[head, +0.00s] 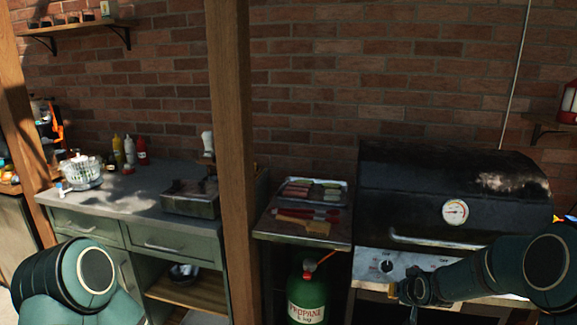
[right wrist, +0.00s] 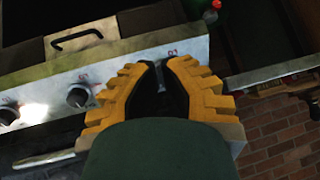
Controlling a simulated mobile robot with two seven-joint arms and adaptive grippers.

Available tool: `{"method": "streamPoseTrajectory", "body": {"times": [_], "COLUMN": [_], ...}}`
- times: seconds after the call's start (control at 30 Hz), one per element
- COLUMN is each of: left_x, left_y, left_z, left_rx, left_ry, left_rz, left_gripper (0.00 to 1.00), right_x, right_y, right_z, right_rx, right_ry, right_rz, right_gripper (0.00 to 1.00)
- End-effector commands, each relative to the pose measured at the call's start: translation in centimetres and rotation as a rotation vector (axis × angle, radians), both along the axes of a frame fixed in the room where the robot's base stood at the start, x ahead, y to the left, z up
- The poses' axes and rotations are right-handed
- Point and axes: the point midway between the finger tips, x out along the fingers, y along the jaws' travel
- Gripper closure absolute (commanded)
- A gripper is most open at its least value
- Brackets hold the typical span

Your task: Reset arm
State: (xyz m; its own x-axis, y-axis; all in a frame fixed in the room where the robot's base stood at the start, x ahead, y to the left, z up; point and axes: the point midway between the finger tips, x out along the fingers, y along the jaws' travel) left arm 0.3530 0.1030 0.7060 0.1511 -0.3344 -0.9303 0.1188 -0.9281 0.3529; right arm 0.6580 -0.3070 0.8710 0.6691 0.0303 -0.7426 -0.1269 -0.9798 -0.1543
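My right gripper (head: 408,291) is in front of the grill's control panel, low and to the right of the left knob (head: 387,267) in the head view. In the right wrist view its yellow fingers (right wrist: 162,66) converge, with their tips close together and nothing clearly held between them. The fingers partly hide the panel behind them. Contact with the panel cannot be told. A link of my left arm shows at the lower left of the head view, but its gripper is out of sight.
The black grill (head: 455,190) has its lid shut. Left of it, a side shelf (head: 340,238) holds a food tray (head: 346,190) and red-handled utensils. A green propane tank (head: 308,292) stands below. A wooden post (head: 231,150) separates the shelf from the grey counter (head: 130,191).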

Motion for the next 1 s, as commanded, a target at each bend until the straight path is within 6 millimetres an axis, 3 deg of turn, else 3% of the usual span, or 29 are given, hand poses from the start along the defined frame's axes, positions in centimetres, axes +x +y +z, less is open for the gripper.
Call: {"method": "streamPoseTrajectory", "body": {"times": [0.03,0.1,0.17,0.3,0.5,0.6,0.77,1.0], "left_x": [0.0,0.0,0.0,0.0,0.0,0.0,0.0,0.0], "left_y": [-0.1,-0.1,-0.1,-0.1,-0.1,-0.1,-0.1,-0.1], "left_z": [0.0,0.0,0.0,0.0,0.0,0.0,0.0,0.0], "left_rx": [-0.001,-0.001,-0.002,-0.001,-0.001,-0.001,-0.001,-0.001], "left_ry": [-0.001,-0.001,-0.001,-0.001,-0.001,-0.001,-0.001,-0.001], "left_rz": [-0.002,-0.003,-0.003,-0.002,-0.002,-0.002,-0.002,-0.002], "left_gripper": [0.28,0.28,0.28,0.28,0.28,0.28,0.28,0.28], "right_x": [-1.8,-4.4,-6.9,-13.8,-24.0,-27.6,-30.4,-30.5], "right_y": [2.2,5.1,7.6,12.9,18.3,19.8,20.8,20.8], "right_z": [-2.6,-5.5,-7.7,-12.1,-15.6,-16.2,-16.4,-16.4], "right_rx": [0.031,0.072,0.105,0.175,0.242,0.258,0.268,0.268], "right_ry": [0.049,0.106,0.157,0.283,0.455,0.515,0.56,0.562], "right_rz": [0.019,0.041,0.06,0.098,0.138,0.15,0.159,0.159], "right_gripper": [1.0,1.0,1.0,1.0,1.0,1.0,1.0,1.0]}}
